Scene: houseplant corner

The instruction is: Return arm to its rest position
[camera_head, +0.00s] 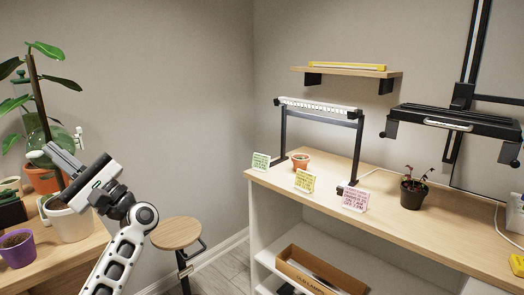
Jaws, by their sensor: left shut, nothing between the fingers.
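My left gripper (60,163) is raised at the left of the head view, its arm coming up from the bottom left. Its fingers are shut with nothing between them. They point up and left, in front of the plants on the left table, and cover part of the white pot (70,222). I cannot tell whether they touch anything there. My right gripper is not in view.
The left wooden table (75,262) holds a tall leafy plant (40,90) and a purple pot (17,250). A round stool (176,233) stands right of my arm. The right bench (450,228) holds small pots, cards and a lamp stand (318,107).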

